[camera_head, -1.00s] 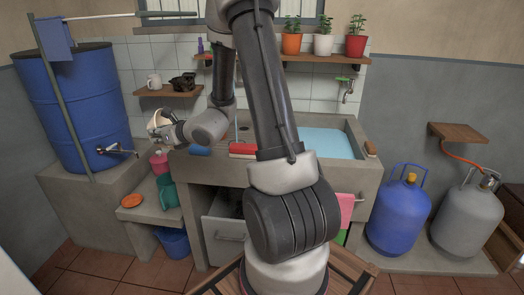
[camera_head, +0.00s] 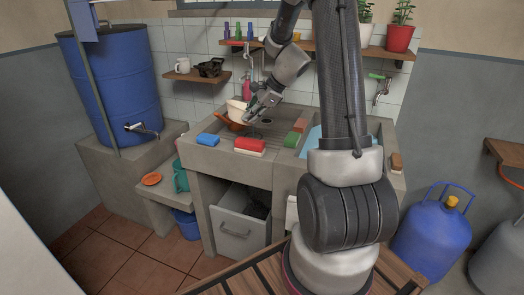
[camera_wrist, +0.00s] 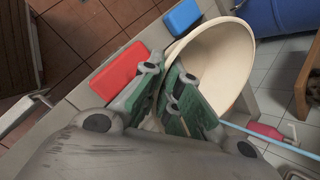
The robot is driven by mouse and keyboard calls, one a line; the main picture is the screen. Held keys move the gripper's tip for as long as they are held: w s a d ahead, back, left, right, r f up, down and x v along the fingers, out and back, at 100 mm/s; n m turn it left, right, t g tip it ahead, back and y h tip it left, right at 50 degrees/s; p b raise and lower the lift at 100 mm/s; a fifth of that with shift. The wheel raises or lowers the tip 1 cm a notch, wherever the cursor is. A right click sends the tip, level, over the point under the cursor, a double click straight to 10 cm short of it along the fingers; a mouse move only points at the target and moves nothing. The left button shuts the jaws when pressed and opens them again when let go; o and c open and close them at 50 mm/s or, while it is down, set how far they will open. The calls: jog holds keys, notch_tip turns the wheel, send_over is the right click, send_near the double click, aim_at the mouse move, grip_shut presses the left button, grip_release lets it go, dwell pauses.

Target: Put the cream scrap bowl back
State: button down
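The cream scrap bowl (camera_head: 237,109) is above the left part of the concrete sink, beside the tip of my gripper (camera_head: 254,112). In the wrist view the bowl (camera_wrist: 222,62) is tilted, with its wide inside facing the camera. The two green-padded fingers of my gripper (camera_wrist: 168,97) stand close together at the bowl's near wall, shut on it. The exact contact is partly hidden by the fingers. The bowl moves along with my gripper between the head views.
A blue sponge (camera_head: 208,139) and a red block (camera_head: 250,145) lie on the sink's front edge. A brown dish (camera_head: 225,120) is partly hidden behind the bowl. A drawer (camera_head: 238,231) stands open below. A shelf (camera_head: 198,77) holds a mug. A pink bottle (camera_head: 246,88) stands behind.

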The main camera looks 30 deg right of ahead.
jog(key=d+f+n+h, duration=0.2)
jog(key=d, duration=0.5)
jog(key=shift+h, duration=0.9)
jog(key=f, duration=0.6)
jog(key=d+f, duration=0.1)
jog(key=f, duration=0.2)
jog(key=shift+w+f, duration=0.25)
jog(key=shift+f, duration=2.35)
jog(key=c, duration=1.6)
grip_release()
jog(key=shift+c, duration=0.2)
